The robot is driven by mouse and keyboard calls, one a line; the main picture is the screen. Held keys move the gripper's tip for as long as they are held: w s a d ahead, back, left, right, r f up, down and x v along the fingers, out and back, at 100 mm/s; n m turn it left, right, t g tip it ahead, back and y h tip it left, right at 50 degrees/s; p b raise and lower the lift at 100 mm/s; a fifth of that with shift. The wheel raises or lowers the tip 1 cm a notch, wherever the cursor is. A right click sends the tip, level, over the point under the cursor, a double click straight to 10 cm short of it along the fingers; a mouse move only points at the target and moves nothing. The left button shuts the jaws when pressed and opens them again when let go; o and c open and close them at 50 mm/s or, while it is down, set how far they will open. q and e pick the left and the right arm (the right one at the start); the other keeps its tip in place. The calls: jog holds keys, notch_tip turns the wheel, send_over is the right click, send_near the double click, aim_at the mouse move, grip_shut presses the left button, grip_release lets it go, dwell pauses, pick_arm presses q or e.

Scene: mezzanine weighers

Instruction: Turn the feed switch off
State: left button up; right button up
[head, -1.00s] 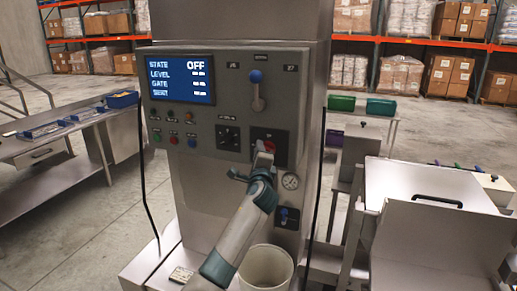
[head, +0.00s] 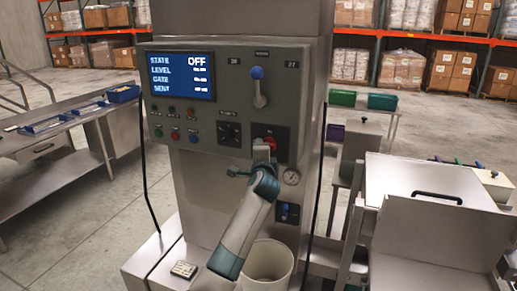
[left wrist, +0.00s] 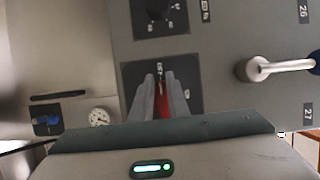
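The grey weigher panel carries a red switch handle (head: 266,141) on a dark square plate at its lower right. I take it for the feed switch; its label is too small to read. In the left wrist view the red handle (left wrist: 163,104) lies between the two grey fingers of my left gripper (left wrist: 161,82), which look closed on its sides. In the head view my left gripper (head: 263,153) is at the plate, reaching up from below. The display (head: 181,76) reads STATE OFF. My right gripper is not in view.
A blue-tipped lever (head: 258,86) sits above the switch, a black rotary knob (head: 229,134) to its left. A gauge (head: 291,177) and a blue valve handle (head: 285,211) are below right. A white bucket (head: 268,262) stands under my arm. Steel benches flank the machine.

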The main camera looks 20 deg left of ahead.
pick_arm(q)
jog(key=o, duration=0.4)
jog(key=shift+d+f, duration=0.25)
jog(key=shift+d, duration=0.05)
jog(key=shift+c, duration=0.2)
jog(key=shift+d+r, duration=0.1)
jog(key=b+v, duration=0.5)
jog(key=v, duration=1.2)
jog(key=shift+s+b, duration=0.2)
jog(key=shift+b, duration=0.1)
jog(key=shift+r, duration=0.1)
